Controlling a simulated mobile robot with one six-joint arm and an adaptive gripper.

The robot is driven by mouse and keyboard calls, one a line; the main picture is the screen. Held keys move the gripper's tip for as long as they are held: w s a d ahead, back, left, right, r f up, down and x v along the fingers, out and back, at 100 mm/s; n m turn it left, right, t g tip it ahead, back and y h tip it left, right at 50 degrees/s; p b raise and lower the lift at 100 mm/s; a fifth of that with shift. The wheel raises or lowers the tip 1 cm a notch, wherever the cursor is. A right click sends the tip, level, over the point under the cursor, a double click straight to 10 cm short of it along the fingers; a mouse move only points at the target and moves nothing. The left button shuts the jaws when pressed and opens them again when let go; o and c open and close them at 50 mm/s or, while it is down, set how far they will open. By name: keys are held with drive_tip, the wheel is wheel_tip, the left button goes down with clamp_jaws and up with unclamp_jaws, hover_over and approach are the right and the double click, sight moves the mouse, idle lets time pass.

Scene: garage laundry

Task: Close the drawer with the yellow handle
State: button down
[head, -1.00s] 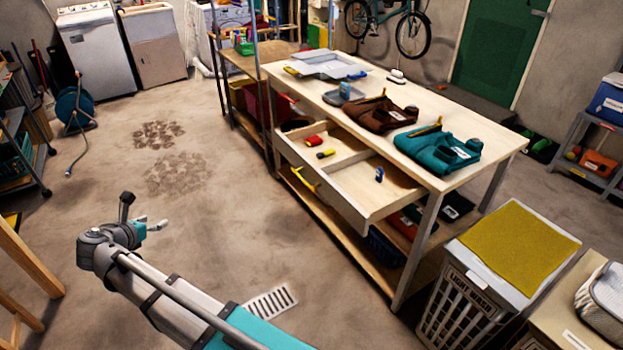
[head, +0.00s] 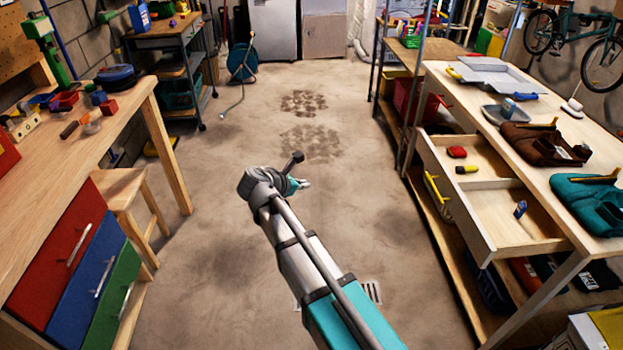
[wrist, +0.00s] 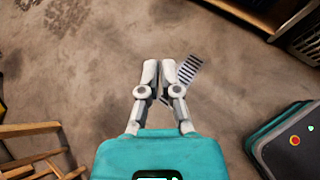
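The drawer (head: 515,240) with the yellow handle (head: 437,190) stands pulled out from the wooden workbench at the right in the head view. The handle is on its front, facing left. A divider splits its inside; a red item (head: 457,152) and a yellow item (head: 467,170) lie in the far part, a blue item (head: 520,209) in the near part. My gripper (head: 304,184) is over open floor, left of the drawer and well apart from it. In the wrist view my gripper (wrist: 160,70) has its fingertips together with nothing between them. The drawer is not in the wrist view.
A left workbench (head: 130,97) has red (head: 52,265), blue (head: 90,275) and green (head: 120,285) drawers, all shut. A wooden stool (head: 122,188) stands beside it. The floor (head: 340,210) between the benches is clear. A lower shelf (head: 450,245) runs under the right workbench.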

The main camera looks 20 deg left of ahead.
drive_tip(key=d+f+m+g, duration=0.3)
drive_tip(key=d+m, duration=0.4)
drive_tip(key=d, duration=0.6)
drive_tip(key=d+f+m+g, duration=0.3)
drive_tip(key=d+m, duration=0.4)
drive_tip(key=d, duration=0.5)
drive_tip(key=s+d+f+m+g+y, duration=0.1)
drive_tip(key=s+d+m+g+y, duration=0.1)
drive_tip(key=s+d+m, duration=0.3)
drive_tip(key=s+d+f+m+g+y, duration=0.1)
drive_tip(key=s+d+m, duration=0.4)
drive_tip(key=d+m, duration=0.5)
drive_tip(key=shift+s+d+f+g+y, duration=0.3)
drive_tip(key=shift+d+g+y, duration=0.4)
drive_tip(key=shift+y, duration=0.4)
drive_tip(key=shift+d, duration=0.1)
